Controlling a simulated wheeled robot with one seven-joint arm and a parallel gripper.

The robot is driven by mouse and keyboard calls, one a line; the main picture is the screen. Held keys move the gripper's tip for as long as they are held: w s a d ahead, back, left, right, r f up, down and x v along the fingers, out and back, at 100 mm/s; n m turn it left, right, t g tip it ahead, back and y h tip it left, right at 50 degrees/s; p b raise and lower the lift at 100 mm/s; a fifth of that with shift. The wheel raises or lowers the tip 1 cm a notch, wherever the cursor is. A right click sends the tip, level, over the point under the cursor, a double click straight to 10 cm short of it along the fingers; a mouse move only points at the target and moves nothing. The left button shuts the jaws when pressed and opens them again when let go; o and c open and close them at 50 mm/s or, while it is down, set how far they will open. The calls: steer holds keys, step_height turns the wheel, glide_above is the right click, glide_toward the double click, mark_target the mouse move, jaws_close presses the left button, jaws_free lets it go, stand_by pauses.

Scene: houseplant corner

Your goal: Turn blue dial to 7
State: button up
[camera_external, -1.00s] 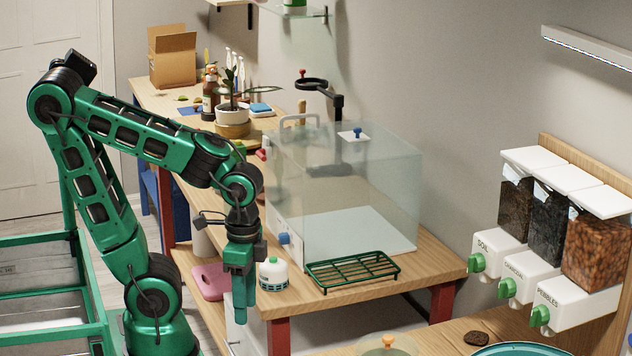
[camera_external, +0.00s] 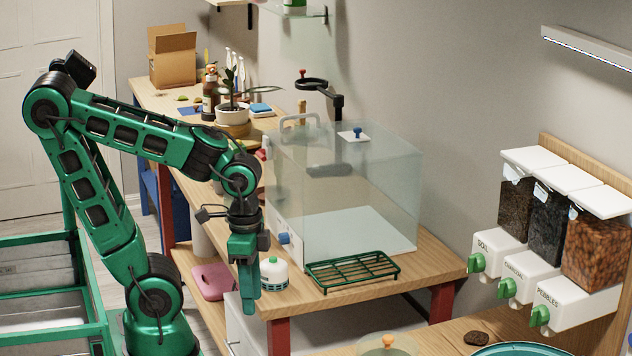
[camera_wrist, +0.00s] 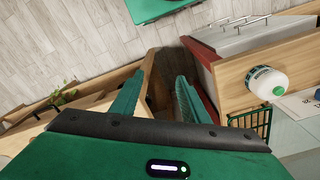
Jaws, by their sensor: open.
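The blue dial (camera_external: 284,238) sits on the white front panel at the lower left of the clear glass box (camera_external: 345,190). In the wrist view a bit of blue shows at the right edge beside the white panel (camera_wrist: 300,104); the number it points to cannot be read. My gripper (camera_external: 247,305) hangs down in front of the table edge, left of the dial and lower than it, apart from it. In the wrist view my gripper (camera_wrist: 158,100) has its two green fingers spread, with nothing between them.
A white jar with a green base (camera_external: 273,273) stands close to my gripper on the table; it also shows in the wrist view (camera_wrist: 267,83). A green wire rack (camera_external: 353,270) lies in front of the box. A pink board (camera_external: 211,281) is on the lower shelf.

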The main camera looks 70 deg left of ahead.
steer(key=w+a+r+n+t, duration=0.1)
steer(key=w+a, duration=0.3)
steer(key=a, duration=0.3)
steer(key=w+a+r+n+t, duration=0.1)
steer(key=w+a, duration=0.4)
steer(key=a, duration=0.3)
steer(key=w+a+r+n+t, duration=0.1)
steer(key=w+a+n, duration=0.1)
steer(key=w+a, duration=0.2)
steer(key=shift+w+a+r, duration=0.2)
steer(key=shift+a, duration=0.65)
steer(key=shift+w+a+r, duration=0.15)
steer(key=shift+w+a, duration=0.05)
steer(key=shift+a, duration=0.6)
steer(key=n+t+y, duration=0.1)
steer(key=y, duration=0.1)
glide_toward(280, 237)
steer(key=x, duration=0.8)
steer(key=shift+a+f, duration=0.1)
steer(key=shift+f, duration=0.05)
jaws_close()
